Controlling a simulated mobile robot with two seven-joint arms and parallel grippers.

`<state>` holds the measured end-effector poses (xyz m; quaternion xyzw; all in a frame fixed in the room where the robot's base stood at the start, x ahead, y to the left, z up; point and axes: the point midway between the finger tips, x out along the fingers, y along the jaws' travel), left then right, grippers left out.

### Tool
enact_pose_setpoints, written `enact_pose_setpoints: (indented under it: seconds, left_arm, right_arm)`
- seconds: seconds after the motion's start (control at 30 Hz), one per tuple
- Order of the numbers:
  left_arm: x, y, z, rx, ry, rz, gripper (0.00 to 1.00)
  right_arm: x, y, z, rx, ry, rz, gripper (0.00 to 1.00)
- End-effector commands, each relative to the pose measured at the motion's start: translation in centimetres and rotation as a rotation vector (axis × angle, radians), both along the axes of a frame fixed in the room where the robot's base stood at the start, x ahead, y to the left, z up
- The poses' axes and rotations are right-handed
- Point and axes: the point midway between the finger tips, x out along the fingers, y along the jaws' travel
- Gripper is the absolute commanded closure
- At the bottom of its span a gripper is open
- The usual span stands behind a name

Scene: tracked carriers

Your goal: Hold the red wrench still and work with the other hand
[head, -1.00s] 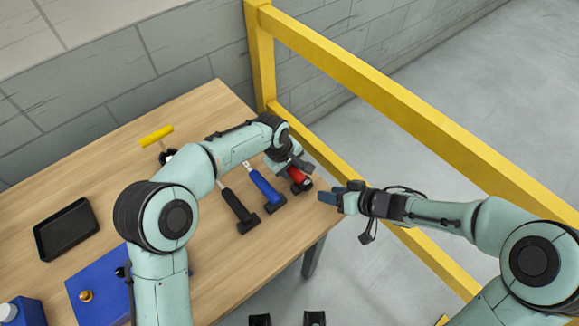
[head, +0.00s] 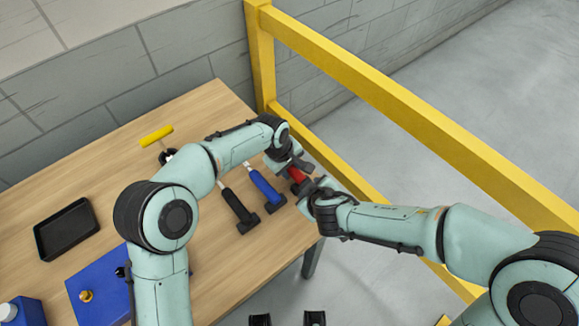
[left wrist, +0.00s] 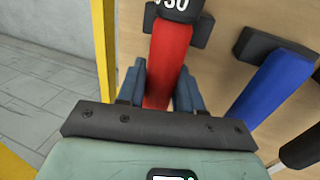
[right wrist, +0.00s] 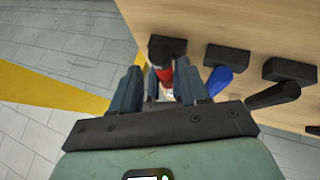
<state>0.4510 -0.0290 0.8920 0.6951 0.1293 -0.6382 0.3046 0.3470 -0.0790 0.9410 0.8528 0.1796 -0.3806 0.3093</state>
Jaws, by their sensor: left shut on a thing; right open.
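The red wrench (head: 297,174) lies near the right end of the wooden table. In the left wrist view its red handle (left wrist: 170,60) runs up to a dark end cap with a partly visible white number. My left gripper (left wrist: 162,75) is shut on the red wrench, one finger on each side of the handle. My right gripper (right wrist: 158,75) is open, with its fingers on either side of the wrench's end in the right wrist view; I cannot tell whether they touch. In the head view the two grippers are close together and hide most of the wrench.
A blue-handled wrench (head: 264,187) and a black-handled one (head: 238,207) lie just left. A yellow-handled tool (head: 156,135), a black tray (head: 66,229) and a blue mat (head: 98,293) are farther left. A yellow rail (head: 400,105) runs behind and right of the table (head: 140,205).

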Motion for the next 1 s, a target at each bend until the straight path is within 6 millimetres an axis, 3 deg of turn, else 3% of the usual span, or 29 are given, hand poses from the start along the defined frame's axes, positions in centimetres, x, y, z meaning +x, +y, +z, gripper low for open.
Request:
enact_pose_setpoints:
  seconds: [0.3, 0.7, 0.73, 0.83, 1.0]
  left_arm:
    - [0.1, 0.0, 0.1, -0.002, -0.003, -0.001, 1.0]
    - [0.0, 0.0, 0.1, -0.002, -0.003, -0.001, 1.0]
    - [0.0, 0.0, 0.1, -0.002, -0.003, -0.001, 1.0]
    - [0.1, 0.0, 0.1, -0.002, -0.003, -0.001, 1.0]
    - [0.1, 0.0, 0.1, -0.002, -0.003, -0.001, 1.0]
  right_arm:
    - [2.2, 0.2, -2.7, 0.0, 0.001, 0.0, 0.55]
    - [2.7, 0.3, -3.1, 0.002, 0.0, -0.001, 0.55]
    - [2.7, 0.3, -3.1, 0.002, 0.0, 0.0, 0.59]
    - [2.7, 0.3, -3.1, 0.002, 0.0, 0.0, 0.91]
    - [2.7, 0.2, -3.1, 0.008, 0.007, -0.002, 0.91]
